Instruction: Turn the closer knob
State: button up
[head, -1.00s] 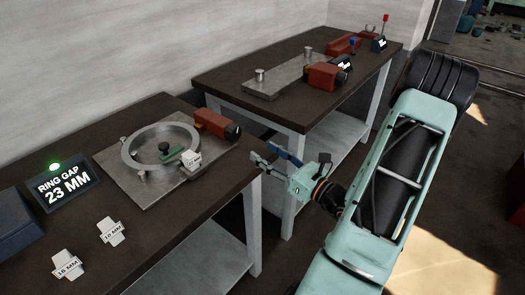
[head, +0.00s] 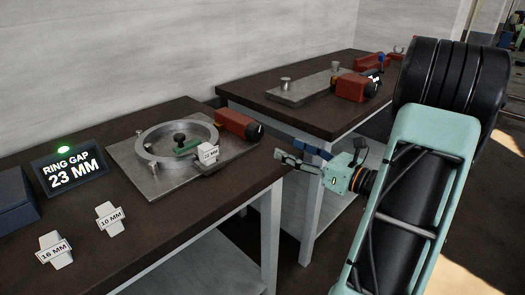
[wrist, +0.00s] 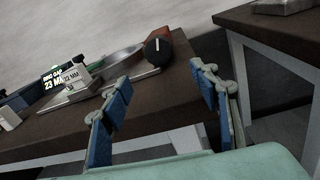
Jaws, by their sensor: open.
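The closer knob (head: 256,132) is a black round knob with a pale mark. It sits on the end of a red housing (head: 236,123) at the back right of the nearer bench's metal plate (head: 133,176). In the wrist view the knob (wrist: 157,52) is ahead of my gripper (wrist: 160,78), a little above the line between the fingertips. My gripper (head: 277,150) is open and empty, just off the right edge of the nearer bench in the head view. It is apart from the knob. The farther bench has a similar red housing with a black knob (head: 373,88).
A sign (head: 70,172) reads RING GAP 23 MM under a green light. Loose gauges (head: 110,219) lie in front. The farther bench (head: 310,118) stands close behind my gripper.

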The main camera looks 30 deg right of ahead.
aim_at(259, 135)
jog(key=shift+w+r, duration=0.1)
jog(key=shift+w+a+b, duration=0.2)
jog(key=shift+w+b, duration=0.05)
jog(key=shift+b, duration=0.05)
jog(key=b+x, duration=0.2)
jog(key=x, duration=0.8)
jog(key=shift+w, duration=0.1)
jog(key=c, duration=1.2)
jog(key=shift+o, duration=0.2)
jog(key=shift+n, duration=0.3)
